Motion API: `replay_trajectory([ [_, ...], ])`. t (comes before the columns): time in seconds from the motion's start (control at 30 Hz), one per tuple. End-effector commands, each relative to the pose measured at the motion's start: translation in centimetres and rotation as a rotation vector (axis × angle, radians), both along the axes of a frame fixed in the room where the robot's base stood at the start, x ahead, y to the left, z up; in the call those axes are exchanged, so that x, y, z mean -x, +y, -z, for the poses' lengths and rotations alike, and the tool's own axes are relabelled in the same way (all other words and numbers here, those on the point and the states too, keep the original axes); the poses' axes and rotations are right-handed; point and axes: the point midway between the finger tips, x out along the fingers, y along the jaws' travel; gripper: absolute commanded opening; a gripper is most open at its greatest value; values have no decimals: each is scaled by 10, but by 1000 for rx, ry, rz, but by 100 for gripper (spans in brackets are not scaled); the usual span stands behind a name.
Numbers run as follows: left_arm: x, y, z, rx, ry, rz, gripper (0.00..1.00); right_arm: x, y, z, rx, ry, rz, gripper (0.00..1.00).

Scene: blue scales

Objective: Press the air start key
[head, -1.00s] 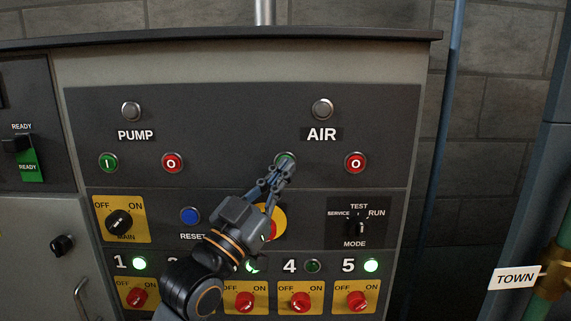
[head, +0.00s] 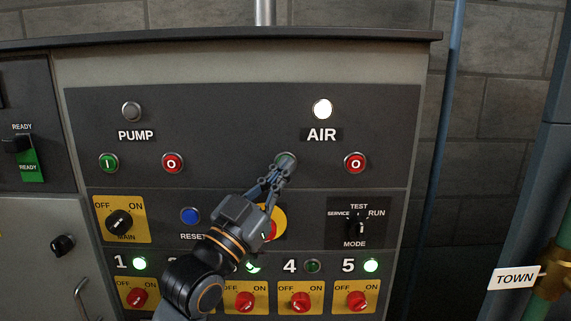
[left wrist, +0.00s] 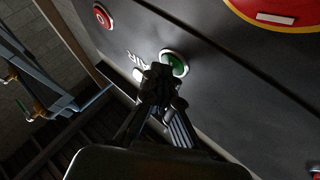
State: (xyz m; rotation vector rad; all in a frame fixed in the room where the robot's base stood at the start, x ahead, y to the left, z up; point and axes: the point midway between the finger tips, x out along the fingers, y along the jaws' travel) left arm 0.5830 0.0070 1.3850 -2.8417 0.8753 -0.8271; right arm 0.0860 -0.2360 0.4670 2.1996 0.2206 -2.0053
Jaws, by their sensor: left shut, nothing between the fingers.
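The air start key is a round green button (head: 286,158) on the dark panel, below and left of the AIR label (head: 321,135). The round lamp (head: 322,109) above that label glows white. My left gripper (head: 283,171) is shut and empty, with its tips at the lower part of the green button and hiding some of it. In the left wrist view the green button (left wrist: 175,63) shows just beyond the fingertips (left wrist: 160,75). I cannot tell from this whether they touch. My right gripper is not in view.
A red O button (head: 355,163) sits right of the green one. Under my left gripper, a yellow-backed red button (head: 273,226) is partly hidden. The PUMP buttons, blue reset button (head: 190,215) and mode switch (head: 355,228) are nearby. A TOWN tag (head: 514,279) hangs at right.

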Motion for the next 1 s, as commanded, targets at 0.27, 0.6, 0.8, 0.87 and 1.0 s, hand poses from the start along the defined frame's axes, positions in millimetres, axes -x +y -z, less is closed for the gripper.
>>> replay_trajectory([
  [0.27, 13, 0, 1, 0, 4, 0, 0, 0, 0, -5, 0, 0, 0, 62],
  [0.6, 15, 0, 1, 0, 2, 0, 0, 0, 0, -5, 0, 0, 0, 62],
  [0.8, 31, 0, 0, 0, 2, 2, 0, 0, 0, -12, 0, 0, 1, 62],
  [0.87, 37, 0, 0, 0, 1, 0, 0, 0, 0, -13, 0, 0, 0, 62],
  [1.0, 51, 0, 1, 0, 3, 1, 0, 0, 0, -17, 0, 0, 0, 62],
])
